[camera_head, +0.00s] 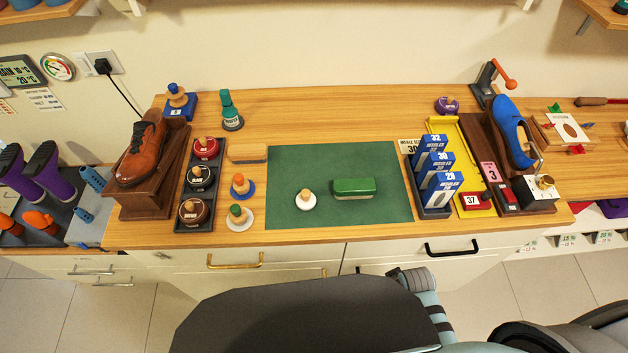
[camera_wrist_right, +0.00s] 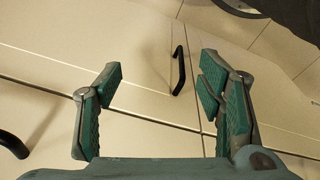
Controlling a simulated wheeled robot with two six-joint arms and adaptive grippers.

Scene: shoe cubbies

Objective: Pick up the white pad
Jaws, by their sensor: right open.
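A white round pad with a wooden knob (camera_head: 306,201) lies on the green mat (camera_head: 385,208), left of a green brush-like block (camera_head: 353,188). Another knobbed piece with a white base and a green ring (camera_head: 240,217) stands on the wood just left of the mat. My right gripper (camera_wrist_right: 160,76) is open and empty in the right wrist view, facing cabinet fronts and a dark handle (camera_wrist_right: 179,70). No pad shows in that view. My left gripper is in neither view.
A blue-based knobbed piece (camera_head: 242,187) and a rack of round tins (camera_head: 182,212) stand left of the mat. Blue boxes (camera_head: 437,166) stand right of it. A brown shoe (camera_head: 141,153) and a blue shoe (camera_head: 510,130) flank the counter. The mat's front is clear.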

